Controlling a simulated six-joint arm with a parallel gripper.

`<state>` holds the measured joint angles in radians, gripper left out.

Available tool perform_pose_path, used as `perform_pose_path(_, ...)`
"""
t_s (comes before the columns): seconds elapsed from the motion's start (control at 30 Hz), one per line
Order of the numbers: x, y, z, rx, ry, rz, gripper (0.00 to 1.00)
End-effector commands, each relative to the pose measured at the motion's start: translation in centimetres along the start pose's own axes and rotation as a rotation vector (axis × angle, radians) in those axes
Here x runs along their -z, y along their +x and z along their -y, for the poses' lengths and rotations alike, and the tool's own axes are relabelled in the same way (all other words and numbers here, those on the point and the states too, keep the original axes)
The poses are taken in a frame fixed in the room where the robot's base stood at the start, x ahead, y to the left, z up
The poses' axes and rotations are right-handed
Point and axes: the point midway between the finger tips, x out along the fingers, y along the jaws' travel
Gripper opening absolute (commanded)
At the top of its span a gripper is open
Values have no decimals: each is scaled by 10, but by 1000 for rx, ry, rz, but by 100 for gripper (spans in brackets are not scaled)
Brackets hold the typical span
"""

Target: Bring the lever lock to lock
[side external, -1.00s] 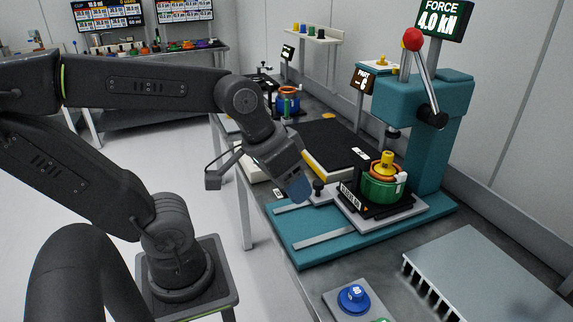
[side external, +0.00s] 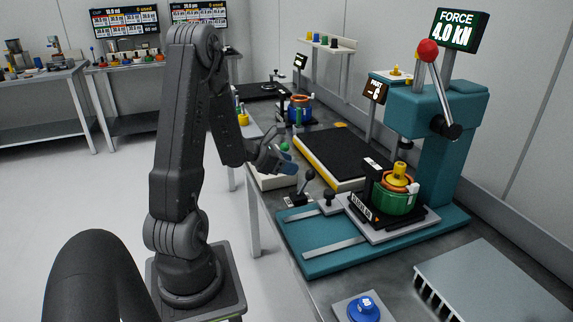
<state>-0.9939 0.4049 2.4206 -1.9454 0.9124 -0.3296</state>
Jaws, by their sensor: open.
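A small black lever with a round knob (side external: 307,181) stands on a low base at the left edge of the press bed. It looks like the lever lock; its base carries a small green mark, and its lock position is too small to read. A short black knob (side external: 329,196) stands right of it on the sliding plate (side external: 362,226). The green stator housing (side external: 392,203), with orange and yellow parts on top, sits in a black nest on that plate. My gripper (side external: 287,165) is open, left of and above the small lever and apart from it.
The teal press (side external: 430,110) has a red-knobbed handle (side external: 428,50) and a display reading 4.0 kN. A black mat (side external: 345,158) lies behind the small lever. A grey ribbed box (side external: 495,285) and a blue button (side external: 363,309) are in front.

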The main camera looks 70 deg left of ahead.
Motion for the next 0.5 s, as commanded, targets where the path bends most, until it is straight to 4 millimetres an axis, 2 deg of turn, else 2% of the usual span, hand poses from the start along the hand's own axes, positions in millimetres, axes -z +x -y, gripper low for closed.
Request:
perform_pose_path(0.17, 4, 4, -4, -14, -21, 0, 50)
perform_pose_path(0.5, 3, 28, -3, -10, -17, -1, 50)
